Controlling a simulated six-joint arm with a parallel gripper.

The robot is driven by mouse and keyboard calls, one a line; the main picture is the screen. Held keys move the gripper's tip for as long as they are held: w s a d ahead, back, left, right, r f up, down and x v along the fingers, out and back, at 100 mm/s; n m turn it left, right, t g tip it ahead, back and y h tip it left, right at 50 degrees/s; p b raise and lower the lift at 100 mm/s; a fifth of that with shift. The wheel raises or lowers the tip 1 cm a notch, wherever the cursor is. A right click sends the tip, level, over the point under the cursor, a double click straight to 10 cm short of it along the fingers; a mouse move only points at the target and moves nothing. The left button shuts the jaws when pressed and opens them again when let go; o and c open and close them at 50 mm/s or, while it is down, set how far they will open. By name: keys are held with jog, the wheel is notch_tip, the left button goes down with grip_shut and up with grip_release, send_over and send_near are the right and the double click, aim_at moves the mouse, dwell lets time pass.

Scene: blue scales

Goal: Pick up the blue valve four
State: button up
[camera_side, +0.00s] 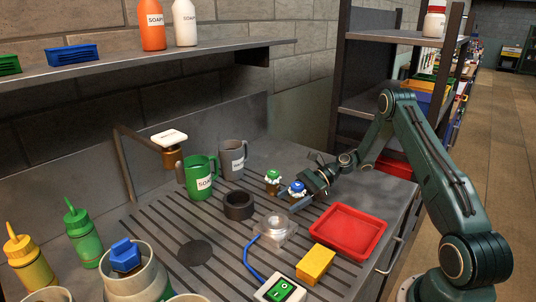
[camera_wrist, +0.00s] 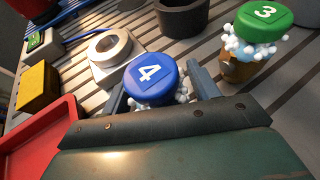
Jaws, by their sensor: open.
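The blue valve four (camera_wrist: 150,79) has a round blue cap with a white 4 and white foam around its base. In the wrist view it stands between the two fingers of my gripper (camera_wrist: 163,88). The fingers are open on either side of it, and its lower part is hidden behind the gripper body. In the side view, the blue valve (camera_side: 297,187) stands on the grooved worktop, right in front of my gripper (camera_side: 305,194). I cannot tell whether a finger touches it.
A green valve three (camera_wrist: 262,22) with foam stands close by to the right in the wrist view. A black ring (camera_side: 239,205), a clear-based round fitting (camera_side: 275,228), a red tray (camera_side: 347,232) and a yellow sponge (camera_side: 315,264) lie around. Mugs (camera_side: 201,178) stand behind.

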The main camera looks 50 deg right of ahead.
jog(key=shift+c, duration=0.4)
jog(key=c, duration=1.2)
jog(key=shift+r, duration=0.15)
jog(key=shift+r, duration=4.95)
